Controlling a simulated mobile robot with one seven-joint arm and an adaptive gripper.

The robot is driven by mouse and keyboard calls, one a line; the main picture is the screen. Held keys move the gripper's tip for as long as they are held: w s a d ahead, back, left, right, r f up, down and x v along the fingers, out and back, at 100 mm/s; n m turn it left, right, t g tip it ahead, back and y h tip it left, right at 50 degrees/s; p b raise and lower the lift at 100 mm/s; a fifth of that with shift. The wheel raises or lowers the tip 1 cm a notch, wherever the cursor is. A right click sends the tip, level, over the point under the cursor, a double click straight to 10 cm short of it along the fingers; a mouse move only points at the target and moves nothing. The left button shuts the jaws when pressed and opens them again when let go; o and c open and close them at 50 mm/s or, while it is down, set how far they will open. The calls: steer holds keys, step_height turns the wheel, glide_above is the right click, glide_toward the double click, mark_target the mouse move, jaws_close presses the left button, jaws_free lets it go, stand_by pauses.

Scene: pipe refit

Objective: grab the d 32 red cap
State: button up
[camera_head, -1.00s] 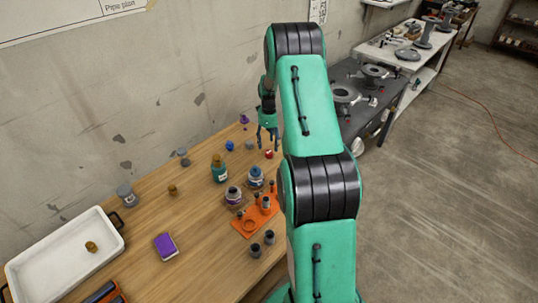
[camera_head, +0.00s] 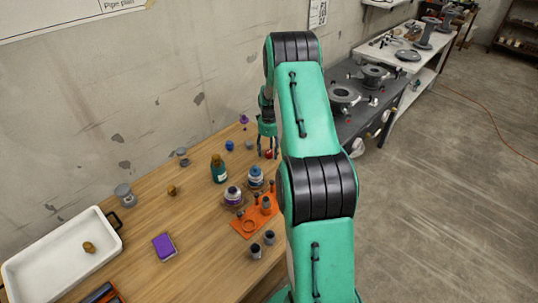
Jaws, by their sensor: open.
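A small red cap (camera_head: 269,154) lies on the wooden table near its right edge, partly covered by my gripper's fingers. My gripper (camera_head: 268,151) points down over it with its fingers apart, around or just in front of the cap. I cannot tell whether the fingers touch it. The cap's size marking is too small to read.
A blue cap (camera_head: 229,145) and a grey piece (camera_head: 249,145) lie left of my gripper. Bottles (camera_head: 219,170), (camera_head: 255,177) and an orange holder (camera_head: 248,228) stand nearer. A white tray (camera_head: 30,287) is at the left. The concrete wall (camera_head: 130,90) runs behind the table.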

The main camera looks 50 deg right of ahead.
mark_target(269, 151)
steer(key=c, duration=0.9)
steer(key=shift+c, duration=0.2)
steer(key=shift+r, duration=0.15)
step_height(269, 151, up, 10)
steer(key=p, duration=0.2)
stand_by(0.4)
